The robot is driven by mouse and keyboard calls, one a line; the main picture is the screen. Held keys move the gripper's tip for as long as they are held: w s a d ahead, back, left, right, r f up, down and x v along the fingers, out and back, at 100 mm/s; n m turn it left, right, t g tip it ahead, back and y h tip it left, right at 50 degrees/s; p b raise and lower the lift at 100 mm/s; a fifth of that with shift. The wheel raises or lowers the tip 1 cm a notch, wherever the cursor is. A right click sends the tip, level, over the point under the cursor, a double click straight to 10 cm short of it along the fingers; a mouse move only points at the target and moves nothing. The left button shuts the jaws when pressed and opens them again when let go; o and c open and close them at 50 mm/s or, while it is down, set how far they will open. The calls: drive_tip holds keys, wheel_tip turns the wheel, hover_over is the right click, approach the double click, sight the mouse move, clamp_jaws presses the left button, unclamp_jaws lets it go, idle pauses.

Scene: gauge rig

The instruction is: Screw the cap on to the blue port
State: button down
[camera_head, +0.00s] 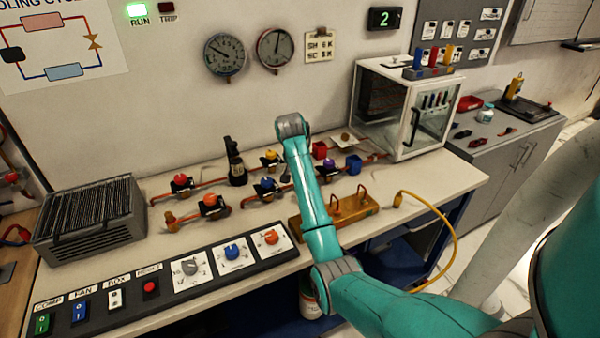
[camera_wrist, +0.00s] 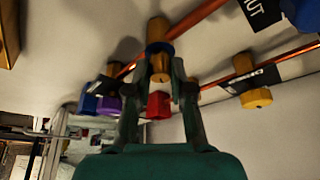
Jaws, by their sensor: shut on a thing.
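In the wrist view my gripper (camera_wrist: 161,78) has its two dark fingers on either side of a small brass cap (camera_wrist: 160,67) and is shut on it. Just beyond the cap, in line with it, is the blue port (camera_wrist: 158,47), a brass fitting with a blue band on the copper pipe. The cap appears to be right at the port's end. I cannot tell whether it is touching or threaded. In the head view my arm covers most of this spot, so the cap and port cannot be made out there.
A brass block (camera_head: 362,207) with handles sits at front right. A glass-fronted box (camera_head: 428,110) stands at back right.

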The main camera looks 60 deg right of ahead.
drive_tip(key=shift+s+d, duration=0.2)
drive_tip(key=shift+s, duration=0.05)
drive_tip(key=m+g, duration=0.1)
drive_tip(key=m, duration=0.2)
drive_tip(key=shift+f, duration=0.1)
drive_tip(key=shift+s+m+g, duration=0.1)
drive_tip(key=shift+m+g, duration=0.4)
drive_tip(key=shift+m, duration=0.6)
drive_tip(key=shift+f, duration=0.1)
drive_tip(key=c, duration=1.2)
unclamp_jaws()
drive_tip(key=shift+a, duration=0.1)
drive_tip(key=n+t, duration=0.1)
drive_tip(key=n, duration=0.1)
drive_tip(key=n+t, duration=0.1)
drive_tip(key=n, duration=0.2)
drive_tip(key=shift+w, duration=0.2)
